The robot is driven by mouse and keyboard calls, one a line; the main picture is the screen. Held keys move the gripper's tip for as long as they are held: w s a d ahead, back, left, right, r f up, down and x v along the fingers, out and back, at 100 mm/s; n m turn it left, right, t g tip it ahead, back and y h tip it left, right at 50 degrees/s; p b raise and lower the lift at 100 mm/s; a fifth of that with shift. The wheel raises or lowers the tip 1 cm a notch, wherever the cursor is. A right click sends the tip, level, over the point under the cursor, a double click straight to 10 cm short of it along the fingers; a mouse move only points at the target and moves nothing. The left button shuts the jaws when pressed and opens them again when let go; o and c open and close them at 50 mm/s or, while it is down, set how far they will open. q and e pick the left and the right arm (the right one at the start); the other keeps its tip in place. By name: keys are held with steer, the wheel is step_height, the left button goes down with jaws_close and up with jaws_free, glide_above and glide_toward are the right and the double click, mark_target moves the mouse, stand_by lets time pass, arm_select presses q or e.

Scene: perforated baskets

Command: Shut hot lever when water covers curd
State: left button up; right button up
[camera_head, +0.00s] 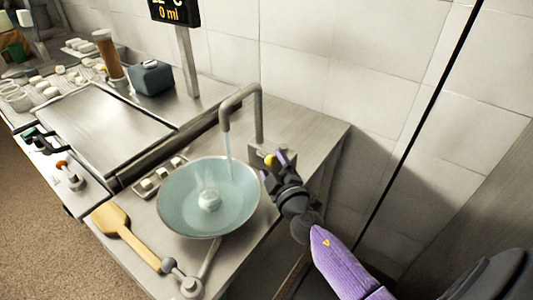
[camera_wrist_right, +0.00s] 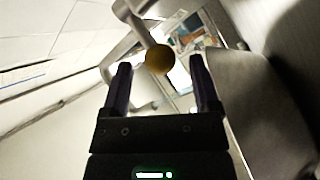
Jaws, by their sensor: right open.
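A grey tap (camera_head: 240,98) runs a stream of water into a wide pale bowl (camera_head: 170,172). A white lump, the curd (camera_head: 208,200), sits in the bluish water; I cannot tell whether the water fully covers it. A yellow ball knob (camera_head: 270,160) is at the box by the tap's foot. My right gripper (camera_head: 279,167) is open beside the tap foot. In the right wrist view the yellow knob (camera_wrist_right: 160,59) appears between the two open fingers (camera_wrist_right: 160,85), without visible contact. My left gripper is out of view.
A wooden paddle (camera_head: 115,220) lies left of the bowl at the counter edge. A flat metal tray (camera_head: 105,125) and a dark blue box (camera_head: 152,78) are farther left. A display (camera_head: 175,12) reads 0 ml. The tiled wall stands behind the tap.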

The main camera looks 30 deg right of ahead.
mark_target(271, 162)
steer(key=w, duration=0.2)
steer(key=w+d, duration=0.1)
steer(key=w, duration=0.1)
steer(key=shift+w+b, duration=0.1)
steer(key=shift+b, duration=0.2)
steer(key=shift+a, duration=0.1)
jaws_close()
